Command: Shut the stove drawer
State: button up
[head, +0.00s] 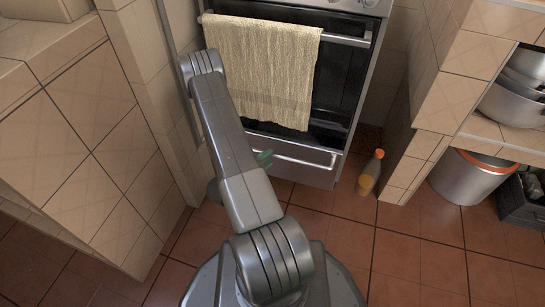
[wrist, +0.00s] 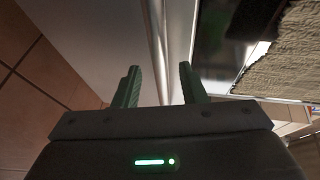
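The stove drawer (head: 308,173) is the pale metal front at the bottom of the stove (head: 345,90), with a long bar handle (head: 305,162). My arm hides its left part. How far it stands out from the stove is hard to tell. My gripper's green fingers (head: 264,158) show beside my arm, in front of the drawer's left part in the head view. In the wrist view my gripper (wrist: 159,82) is open, with a clear gap between its fingers and nothing held. A shiny metal edge (wrist: 160,35) runs beyond the fingers; whether they touch anything is unclear.
A beige towel (head: 262,70) hangs on the oven door handle. A bottle with an orange cap (head: 370,174) stands on the floor right of the stove. A metal bin (head: 468,178) is farther right. Tiled counter walls (head: 95,150) flank the left; the floor at front right is clear.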

aim_at(273, 155)
jog(key=shift+b+x, duration=0.35)
jog(key=shift+x, duration=1.4)
grip_shut()
